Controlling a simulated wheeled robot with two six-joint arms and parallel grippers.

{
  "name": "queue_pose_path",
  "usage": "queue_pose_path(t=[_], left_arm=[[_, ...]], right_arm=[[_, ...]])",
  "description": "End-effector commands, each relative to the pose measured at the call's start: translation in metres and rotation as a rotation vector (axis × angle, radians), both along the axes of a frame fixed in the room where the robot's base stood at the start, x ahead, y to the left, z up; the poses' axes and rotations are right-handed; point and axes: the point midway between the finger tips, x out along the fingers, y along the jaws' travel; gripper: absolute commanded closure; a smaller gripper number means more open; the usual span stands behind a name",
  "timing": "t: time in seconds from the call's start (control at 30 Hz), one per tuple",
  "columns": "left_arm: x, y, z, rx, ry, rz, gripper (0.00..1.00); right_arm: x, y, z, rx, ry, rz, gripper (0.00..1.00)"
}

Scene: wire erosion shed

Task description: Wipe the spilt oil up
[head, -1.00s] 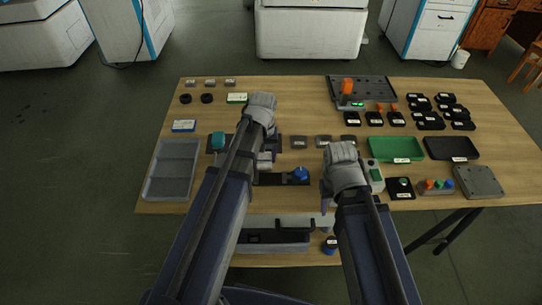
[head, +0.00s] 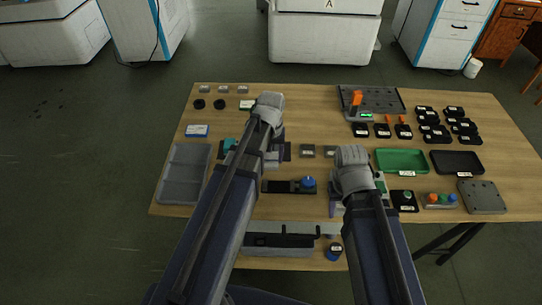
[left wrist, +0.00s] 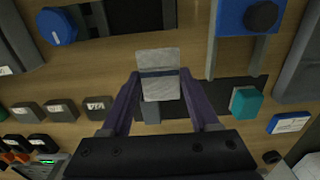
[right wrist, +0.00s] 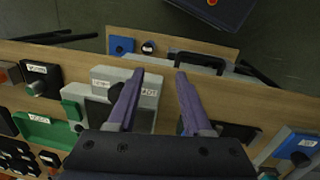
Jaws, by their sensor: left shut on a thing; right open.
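My left gripper (left wrist: 158,88) is shut on a pale grey pad (left wrist: 158,62) with a dark band across it; I cannot tell whether it is a folded cloth. It hangs over the table, beside a flat black patch (left wrist: 218,92) that carries a teal block (left wrist: 245,103). I cannot tell whether this patch is a mat or oil. In the head view the arm hides most of the left gripper and pad. My right gripper (right wrist: 160,74) is open and empty over the table's front part, by a pale grey box. I see no clear oil spill.
A grey tray (head: 182,185) stands at the table's left. A black holder with a blue knob (head: 308,182) lies between my arms. Green (head: 398,168) and black (head: 463,170) trays and several small labelled blocks fill the right. A grey-and-black fixture (head: 262,238) lines the front edge.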

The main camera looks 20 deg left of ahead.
Motion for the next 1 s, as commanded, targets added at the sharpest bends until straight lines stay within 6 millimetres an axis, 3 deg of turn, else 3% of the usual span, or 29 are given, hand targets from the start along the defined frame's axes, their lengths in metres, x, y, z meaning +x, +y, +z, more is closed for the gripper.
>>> queue_pose_path(t=[0.1,0.53,1.0], left_arm=[[0.0,0.0,0.016,0.0,0.0,0.0,0.83],[0.0,0.0,0.018,0.0,0.0,0.0,0.83],[0.0,0.0,0.048,0.0,0.0,0.0,0.83]], right_arm=[[0.0,0.0,0.016,0.0,0.0,0.0,0.5],[0.0,0.0,0.018,0.0,0.0,0.0,0.5],[0.0,0.0,0.048,0.0,0.0,0.0,0.5]])
